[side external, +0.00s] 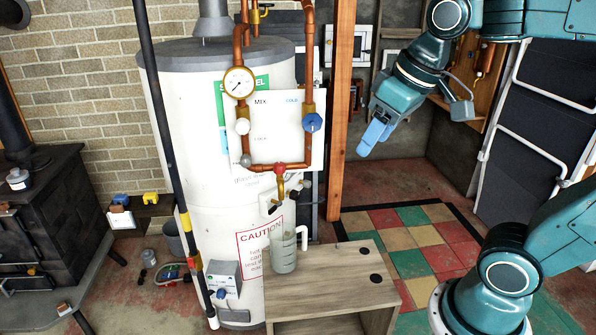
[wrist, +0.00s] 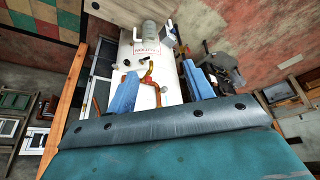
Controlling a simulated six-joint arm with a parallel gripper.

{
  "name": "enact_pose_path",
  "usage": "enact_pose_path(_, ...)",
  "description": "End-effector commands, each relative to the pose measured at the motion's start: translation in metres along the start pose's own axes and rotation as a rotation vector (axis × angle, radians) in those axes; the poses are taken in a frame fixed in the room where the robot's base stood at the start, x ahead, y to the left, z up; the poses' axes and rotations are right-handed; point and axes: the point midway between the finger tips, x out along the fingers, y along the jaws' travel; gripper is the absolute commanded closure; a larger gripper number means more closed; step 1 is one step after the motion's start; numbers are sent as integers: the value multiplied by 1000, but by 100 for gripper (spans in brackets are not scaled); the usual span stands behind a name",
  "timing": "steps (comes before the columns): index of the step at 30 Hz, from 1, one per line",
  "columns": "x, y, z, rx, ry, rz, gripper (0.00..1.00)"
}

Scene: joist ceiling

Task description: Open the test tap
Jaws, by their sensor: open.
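The test tap (side external: 280,169) has a red handle and a brass spout pointing down, at the bottom middle of the copper pipe loop in the side view. A clear jug (side external: 284,250) with a white handle stands below the spout; it also shows in the wrist view (wrist: 150,33). My gripper (side external: 375,137) is up and to the right of the tap, well apart from it, with blue fingers pointing down-left. In the wrist view my gripper (wrist: 160,72) has its two fingers spread with nothing gripped; brass and copper pipework shows beyond them.
The pipe loop carries a round gauge (side external: 239,82), a white knob (side external: 242,126) and a blue handle (side external: 312,122) before a white tank (side external: 185,130). A wooden post (side external: 341,110) stands between my gripper and the pipework in the side picture. A wooden stand (side external: 335,270) bears the jug.

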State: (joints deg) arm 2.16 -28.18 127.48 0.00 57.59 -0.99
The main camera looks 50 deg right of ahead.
Motion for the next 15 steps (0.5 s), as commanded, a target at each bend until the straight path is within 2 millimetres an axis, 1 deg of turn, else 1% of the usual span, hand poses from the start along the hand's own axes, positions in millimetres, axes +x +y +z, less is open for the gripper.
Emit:
enact_pose_path(1,0,2,-13,4,-17,2,48)
enact_pose_path(3,0,4,-30,7,-34,5,48)
enact_pose_path(8,4,11,-66,16,-76,10,48)
enact_pose_path(15,19,23,-118,28,-138,15,48)
